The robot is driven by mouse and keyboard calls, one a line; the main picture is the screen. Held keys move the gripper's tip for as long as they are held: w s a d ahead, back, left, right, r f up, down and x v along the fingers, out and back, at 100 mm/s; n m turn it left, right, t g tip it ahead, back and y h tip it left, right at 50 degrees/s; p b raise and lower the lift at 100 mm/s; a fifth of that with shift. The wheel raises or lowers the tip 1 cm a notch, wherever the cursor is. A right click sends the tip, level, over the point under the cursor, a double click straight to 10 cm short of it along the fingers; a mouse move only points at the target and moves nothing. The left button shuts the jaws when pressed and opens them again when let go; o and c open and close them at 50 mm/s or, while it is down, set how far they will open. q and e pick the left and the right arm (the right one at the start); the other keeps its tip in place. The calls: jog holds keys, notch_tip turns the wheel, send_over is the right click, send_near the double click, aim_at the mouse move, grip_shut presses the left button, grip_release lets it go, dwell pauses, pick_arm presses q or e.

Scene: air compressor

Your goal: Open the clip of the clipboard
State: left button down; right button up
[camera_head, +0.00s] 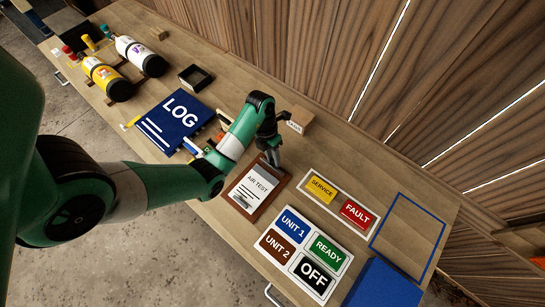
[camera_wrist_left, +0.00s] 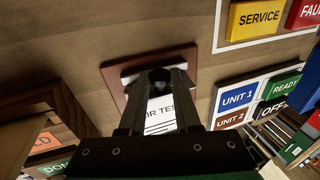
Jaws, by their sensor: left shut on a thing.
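The clipboard (camera_head: 234,203) is a brown board lying on the table with a white AIR TEST sheet (camera_head: 249,189) on it. In the wrist view its brown edge (camera_wrist_left: 118,79) shows around the fingers, with the sheet (camera_wrist_left: 160,111) between them. My left gripper (camera_head: 275,162) reaches down over the clipboard's upper end. In the wrist view its fingers (camera_wrist_left: 158,78) are closed around a dark part at that end, which looks like the clip; the fingers hide most of it. My right gripper is in neither view.
A blue LOG binder (camera_head: 176,120) lies left of the clipboard. A white panel of UNIT, READY and OFF plates (camera_head: 307,250) and a SERVICE and FAULT panel (camera_head: 341,200) lie to its right.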

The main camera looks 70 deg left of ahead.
pick_arm(q)
jog(key=shift+w+a+f+g+h, duration=0.15)
jog(key=shift+w+g+h, duration=0.1)
jog(key=shift+g+h, duration=0.2)
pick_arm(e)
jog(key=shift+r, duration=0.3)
pick_arm(q)
jog(key=c, duration=0.6)
grip_release()
